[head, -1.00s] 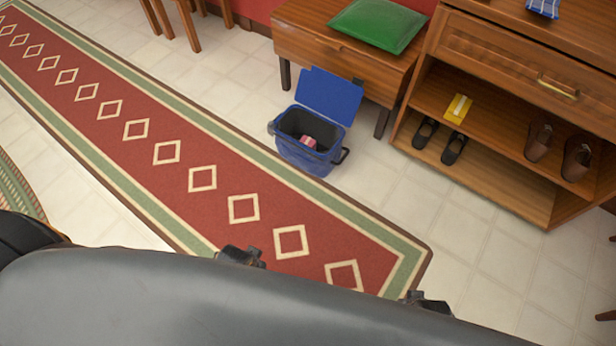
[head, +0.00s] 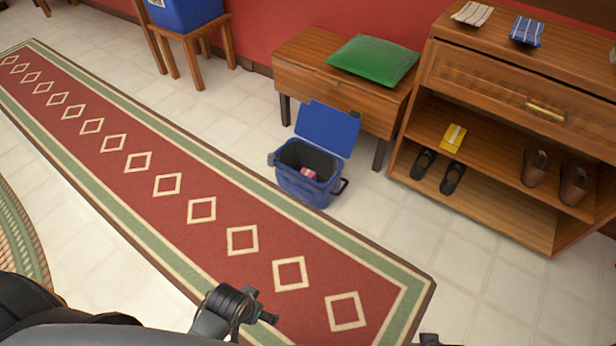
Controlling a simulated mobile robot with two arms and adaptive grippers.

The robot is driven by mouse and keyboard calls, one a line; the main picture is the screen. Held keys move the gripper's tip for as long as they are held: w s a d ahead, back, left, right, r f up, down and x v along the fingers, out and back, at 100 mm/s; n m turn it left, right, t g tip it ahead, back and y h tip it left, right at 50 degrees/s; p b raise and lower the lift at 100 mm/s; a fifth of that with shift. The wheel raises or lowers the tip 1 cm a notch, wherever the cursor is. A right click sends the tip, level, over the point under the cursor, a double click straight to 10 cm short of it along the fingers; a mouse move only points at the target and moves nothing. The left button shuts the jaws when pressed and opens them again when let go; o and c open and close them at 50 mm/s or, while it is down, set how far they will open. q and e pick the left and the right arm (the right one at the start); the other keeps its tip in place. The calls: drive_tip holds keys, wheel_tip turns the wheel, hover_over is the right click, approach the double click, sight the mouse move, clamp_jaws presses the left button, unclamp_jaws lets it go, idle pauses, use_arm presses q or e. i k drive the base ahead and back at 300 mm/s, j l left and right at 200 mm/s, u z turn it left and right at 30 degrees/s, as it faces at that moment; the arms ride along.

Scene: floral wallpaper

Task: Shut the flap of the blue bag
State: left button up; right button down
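The blue bag (head: 303,193) stands upright on the floor in the head view, at the edge of the red runner and in front of the small wooden bench. Its flap (head: 328,129) is open, raised up at the back. A pink-red item (head: 308,174) lies inside. What looks like my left gripper (head: 236,308) is low in the view over the runner, well apart from the bag; its fingers cannot be made out. Only a dark tip of what seems my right gripper (head: 430,340) shows at the bottom edge.
The wooden bench (head: 300,61) with a green cushion (head: 374,59) stands close behind the bag. A shoe shelf (head: 480,186) with shoes is to the right. A blue box (head: 185,12) sits on a stool at the back. The runner (head: 200,235) in front is clear.

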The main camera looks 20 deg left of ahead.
sight(336, 132)
drive_tip(key=i+l+z, duration=0.15)
drive_tip(key=i+l, duration=0.25)
drive_tip(key=i+l+z, duration=0.2)
drive_tip(key=i+l, duration=0.15)
drive_tip(key=i, duration=0.25)
drive_tip(key=i+l+z, duration=0.15)
drive_tip(key=i, duration=0.35)
drive_tip(key=l, duration=0.1)
